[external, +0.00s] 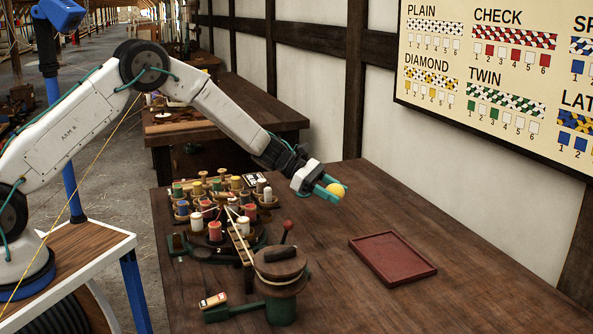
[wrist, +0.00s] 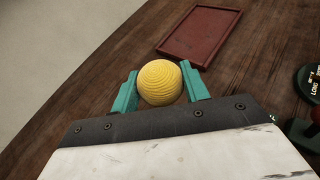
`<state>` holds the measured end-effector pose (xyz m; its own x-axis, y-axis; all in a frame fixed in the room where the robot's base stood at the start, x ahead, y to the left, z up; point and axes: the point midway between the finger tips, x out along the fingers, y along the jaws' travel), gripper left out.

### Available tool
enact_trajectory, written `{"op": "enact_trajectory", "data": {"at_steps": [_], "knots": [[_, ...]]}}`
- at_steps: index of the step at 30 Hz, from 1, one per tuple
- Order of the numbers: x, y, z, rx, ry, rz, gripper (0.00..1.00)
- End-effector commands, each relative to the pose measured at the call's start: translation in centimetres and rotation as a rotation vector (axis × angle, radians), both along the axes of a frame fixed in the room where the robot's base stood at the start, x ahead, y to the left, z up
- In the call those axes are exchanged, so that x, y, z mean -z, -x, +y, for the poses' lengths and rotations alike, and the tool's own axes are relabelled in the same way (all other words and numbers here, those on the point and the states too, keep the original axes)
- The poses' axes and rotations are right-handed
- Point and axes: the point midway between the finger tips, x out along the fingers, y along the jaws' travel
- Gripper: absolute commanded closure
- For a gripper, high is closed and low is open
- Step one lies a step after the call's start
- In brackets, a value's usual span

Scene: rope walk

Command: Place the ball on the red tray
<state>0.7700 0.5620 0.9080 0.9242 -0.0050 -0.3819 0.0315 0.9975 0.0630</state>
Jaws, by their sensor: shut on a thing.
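My gripper (external: 333,192) has teal fingers and is shut on a yellow ball (external: 337,189). It holds the ball above the wooden table, behind and to the left of the red tray in the external view. In the wrist view the ball (wrist: 160,82) sits between the two fingers and its ridged surface shows. The red tray (external: 392,276) is flat, shallow and empty on the table. In the wrist view the tray (wrist: 232,48) lies beyond the ball, up and to the right, apart from it.
A green-based winding device (external: 281,309) with a round wooden top and a red-knobbed lever (external: 288,225) stands left of the tray. Several coloured spools crowd the table's left side. The wooden table (external: 480,300) is clear around the tray. A pattern board (external: 500,80) hangs on the wall.

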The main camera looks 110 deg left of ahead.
Motion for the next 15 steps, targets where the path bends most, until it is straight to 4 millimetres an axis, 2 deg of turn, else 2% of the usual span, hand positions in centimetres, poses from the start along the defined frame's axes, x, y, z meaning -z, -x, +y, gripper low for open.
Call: {"op": "enact_trajectory", "data": {"at_steps": [2, 5, 8, 15], "knots": [[-1.1, -0.3, -0.2, 0.005, 0.000, -0.001, 0.77], [-1.4, -1.6, -1.5, 0.027, 0.005, 0.002, 0.77], [-1.4, -4.6, -3.6, 0.072, -0.001, 0.001, 0.77], [-1.8, -13.6, -9.1, 0.163, -0.018, -0.001, 0.77]]}}
